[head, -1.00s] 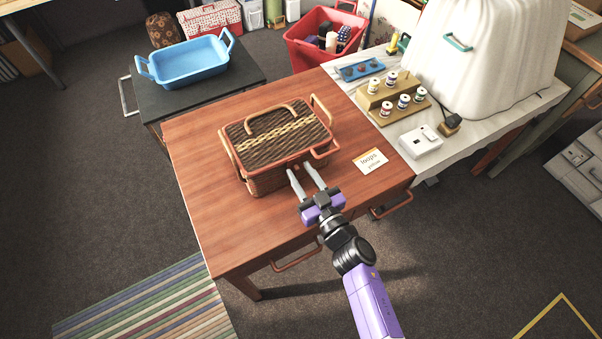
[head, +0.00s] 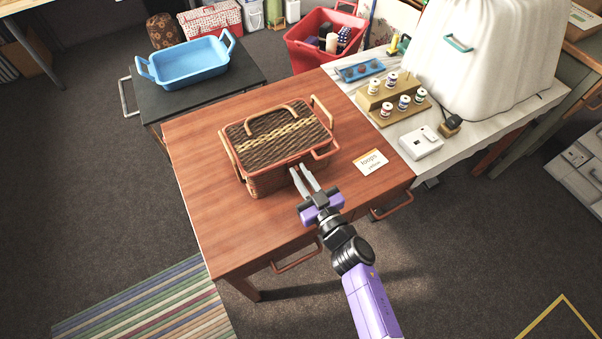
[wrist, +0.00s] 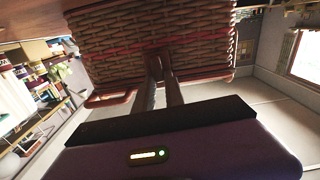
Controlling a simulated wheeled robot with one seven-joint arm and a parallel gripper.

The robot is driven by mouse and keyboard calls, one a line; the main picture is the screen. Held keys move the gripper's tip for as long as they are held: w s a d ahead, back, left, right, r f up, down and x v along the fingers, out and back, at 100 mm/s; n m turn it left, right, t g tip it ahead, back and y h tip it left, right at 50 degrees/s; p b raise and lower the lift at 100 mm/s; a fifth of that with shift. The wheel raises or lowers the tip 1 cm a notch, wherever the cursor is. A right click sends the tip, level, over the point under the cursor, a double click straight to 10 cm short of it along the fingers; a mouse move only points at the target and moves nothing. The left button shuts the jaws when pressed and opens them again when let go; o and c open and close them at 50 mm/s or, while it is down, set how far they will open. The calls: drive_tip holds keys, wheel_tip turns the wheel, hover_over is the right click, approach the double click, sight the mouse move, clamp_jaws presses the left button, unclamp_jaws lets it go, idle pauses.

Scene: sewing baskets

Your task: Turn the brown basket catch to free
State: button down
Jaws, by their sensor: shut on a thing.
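The brown wicker basket (head: 262,180) stands upright on the wooden table, its lid (head: 277,137) down and its handle (head: 270,117) on top. My gripper (head: 301,171) reaches the basket's front side, and its fingers are close together there. In the wrist view my gripper (wrist: 160,75) is shut at the middle of the woven front (wrist: 110,58), just below the rim. The catch lies between the fingertips and is mostly hidden by them, so its turn angle cannot be told.
The wooden table (head: 205,215) has free room left of the basket. A white card (head: 370,162) lies to the right of the basket. A blue tray (head: 188,66) sits on a dark stand behind. Thread spools (head: 404,101) and a white box (head: 420,143) are on the right table.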

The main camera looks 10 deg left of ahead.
drive_tip(key=shift+s+a+f+n+b, duration=0.25)
drive_tip(key=shift+n+b, duration=0.7)
drive_tip(key=shift+n, duration=1.9)
drive_tip(key=shift+s+a+f+n+b, duration=0.2)
drive_tip(key=shift+n+b, duration=0.7)
drive_tip(key=shift+n, duration=2)
drive_tip(key=shift+a+f+n+b, duration=0.3)
drive_tip(key=shift+n+b, duration=0.65)
drive_tip(key=shift+n, duration=1.9)
drive_tip(key=shift+d+f, duration=0.1)
drive_tip(key=shift+f, duration=0.05)
drive_tip(key=c, duration=1.4)
unclamp_jaws()
